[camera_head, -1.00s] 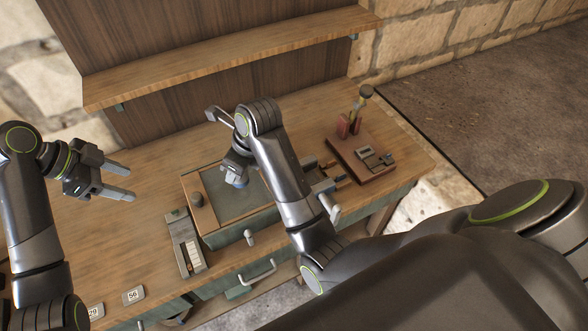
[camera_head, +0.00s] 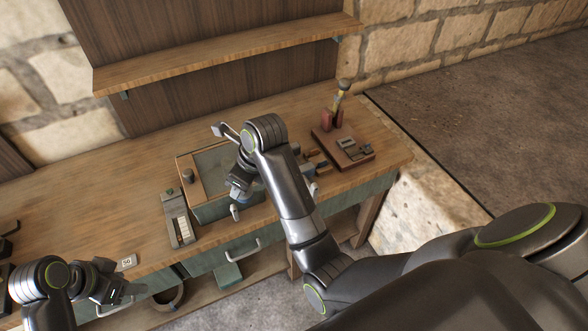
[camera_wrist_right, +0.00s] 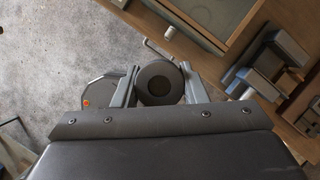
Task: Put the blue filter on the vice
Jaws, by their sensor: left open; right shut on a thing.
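My right gripper (camera_wrist_right: 152,88) is shut on a dark round filter (camera_wrist_right: 159,83), seen end-on between its fingers in the right wrist view. The vice (camera_wrist_right: 268,64) is blue-grey with open-looking jaws, on the bench to the right of the filter in the wrist view. In the head view my right arm partly hides the vice (camera_head: 317,161). My left gripper (camera_head: 124,291) is open and empty at the lower left, in front of the bench.
A framed tray (camera_head: 189,196) sits left of the right gripper, with a narrow grey device (camera_head: 178,218) beside it. A reddish board (camera_head: 336,146) with tools lies at the right. A shelf (camera_head: 230,52) runs above the bench. The bench top's left part is mostly clear.

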